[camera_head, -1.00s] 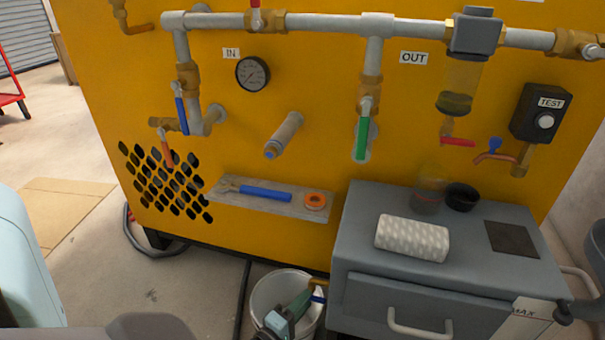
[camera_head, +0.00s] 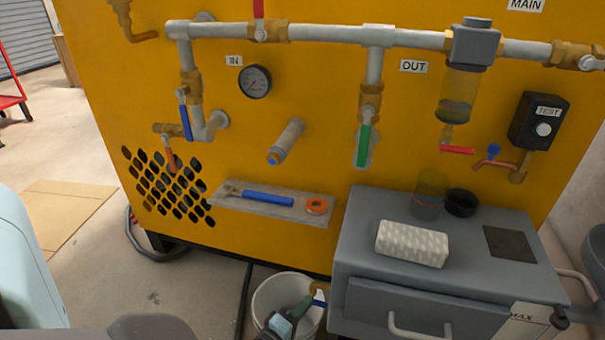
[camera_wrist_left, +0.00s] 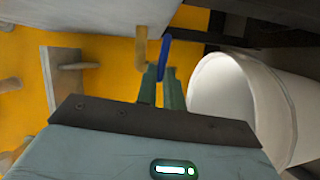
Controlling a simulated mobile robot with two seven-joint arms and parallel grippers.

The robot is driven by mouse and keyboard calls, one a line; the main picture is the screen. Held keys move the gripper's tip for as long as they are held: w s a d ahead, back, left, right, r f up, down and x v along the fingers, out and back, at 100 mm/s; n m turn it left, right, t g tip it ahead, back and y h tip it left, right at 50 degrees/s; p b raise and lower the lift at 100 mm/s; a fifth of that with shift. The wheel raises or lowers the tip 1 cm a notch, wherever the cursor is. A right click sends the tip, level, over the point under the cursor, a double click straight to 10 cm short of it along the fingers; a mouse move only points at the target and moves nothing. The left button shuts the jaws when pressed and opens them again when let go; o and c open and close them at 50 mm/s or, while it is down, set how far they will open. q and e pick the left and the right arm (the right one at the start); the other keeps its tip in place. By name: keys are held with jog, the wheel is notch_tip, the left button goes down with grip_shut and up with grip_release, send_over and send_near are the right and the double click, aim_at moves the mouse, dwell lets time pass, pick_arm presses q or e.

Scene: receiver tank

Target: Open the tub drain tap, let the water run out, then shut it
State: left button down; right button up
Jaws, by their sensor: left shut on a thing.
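A brass tap (camera_head: 319,286) with a blue lever (camera_head: 319,299) sits low at the front of the yellow panel, above the white bucket (camera_head: 262,302). My left gripper (camera_head: 304,304) reaches over the bucket to the lever. In the left wrist view, the gripper's greenish fingers (camera_wrist_left: 161,76) are shut on the blue lever (camera_wrist_left: 166,52), beside the brass pipe (camera_wrist_left: 140,47). The white bucket (camera_wrist_left: 272,88) is right of the fingers there. I cannot see water running, and most of the bucket's inside is hidden. My right gripper is not in view.
A grey cabinet (camera_head: 380,290) stands close to the bucket's right. A shelf (camera_head: 226,200) with a blue-handled tool (camera_head: 268,198) and orange tape roll (camera_head: 317,206) is above. Other valves and pipes cover the yellow panel (camera_head: 320,120).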

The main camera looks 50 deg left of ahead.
pick_arm(q)
jog(key=shift+w+d+r+m+g+y+p, duration=0.25)
jog(key=shift+m+g+p, duration=0.4)
jog(key=shift+m+p, duration=0.65)
jog(key=shift+s+a+r+m+g+y+p, duration=0.15)
jog(key=shift+m+g+y+p, duration=0.35)
jog(key=shift+m+p, duration=0.8)
jog(key=shift+w+d+r+m+g+y+p, duration=0.15)
jog(key=shift+m+g+p, duration=0.6)
jog(key=shift+m+p, duration=0.55)
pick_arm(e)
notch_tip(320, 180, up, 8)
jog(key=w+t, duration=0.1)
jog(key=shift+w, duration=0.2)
pick_arm(q)
jog(key=shift+s+f, duration=0.1)
jog(key=shift+f, duration=0.05)
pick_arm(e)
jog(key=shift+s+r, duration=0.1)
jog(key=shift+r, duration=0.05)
pick_arm(q)
jog(key=c, duration=1.5)
grip_release()
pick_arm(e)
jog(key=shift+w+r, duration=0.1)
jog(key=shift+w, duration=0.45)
